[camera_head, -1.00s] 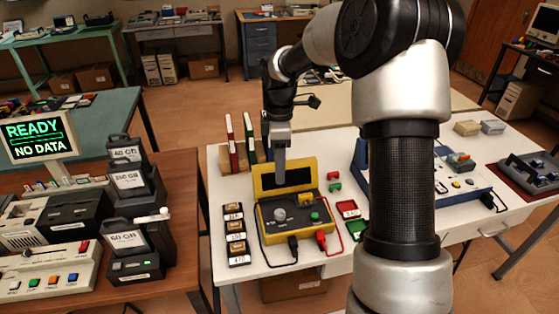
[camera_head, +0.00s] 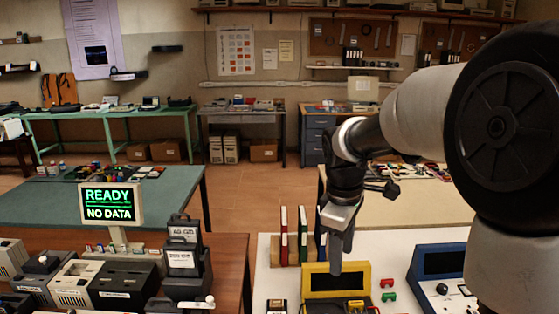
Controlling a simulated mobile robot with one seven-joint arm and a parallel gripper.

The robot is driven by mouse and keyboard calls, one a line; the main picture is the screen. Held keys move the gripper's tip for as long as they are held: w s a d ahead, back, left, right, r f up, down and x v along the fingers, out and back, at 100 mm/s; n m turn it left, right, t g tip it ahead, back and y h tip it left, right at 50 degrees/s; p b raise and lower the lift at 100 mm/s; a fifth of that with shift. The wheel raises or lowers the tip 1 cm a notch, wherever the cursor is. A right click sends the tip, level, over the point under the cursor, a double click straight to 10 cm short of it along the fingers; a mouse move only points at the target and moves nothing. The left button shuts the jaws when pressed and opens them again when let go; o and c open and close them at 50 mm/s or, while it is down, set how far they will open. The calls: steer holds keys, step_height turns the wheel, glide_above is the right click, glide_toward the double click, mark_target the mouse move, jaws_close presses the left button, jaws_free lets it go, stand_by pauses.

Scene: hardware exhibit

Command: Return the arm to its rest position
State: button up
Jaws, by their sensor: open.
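My gripper (camera_head: 336,262) hangs from my arm at the right of the head view, fingers pointing down. It is above and just behind the top of the yellow meter (camera_head: 337,268) on the white table, as seen in the picture. Nothing shows between its fingers. My large upper arm fills the right side and hides part of the room and table there.
Red and green books (camera_head: 284,235) stand left of my gripper. A blue device (camera_head: 437,278) is to the right. A screen reading READY NO DATA (camera_head: 112,204) stands on the brown table at left. Open floor (camera_head: 262,190) lies beyond.

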steer(key=s+r+m+t+p, duration=0.1)
steer(key=s+r+m, duration=0.2)
steer(key=s, duration=0.3)
steer(key=s+r+m+t, duration=0.2)
steer(key=s+r+m, duration=0.1)
steer(key=s, duration=0.4)
steer(key=s+r+m+t+y+p, duration=0.1)
steer(key=s+r+m, duration=0.2)
steer(key=s+m, duration=0.2)
steer(key=shift+s+m+t+p, duration=0.3)
steer(key=shift+s, duration=0.6)
steer(key=shift+r, duration=0.1)
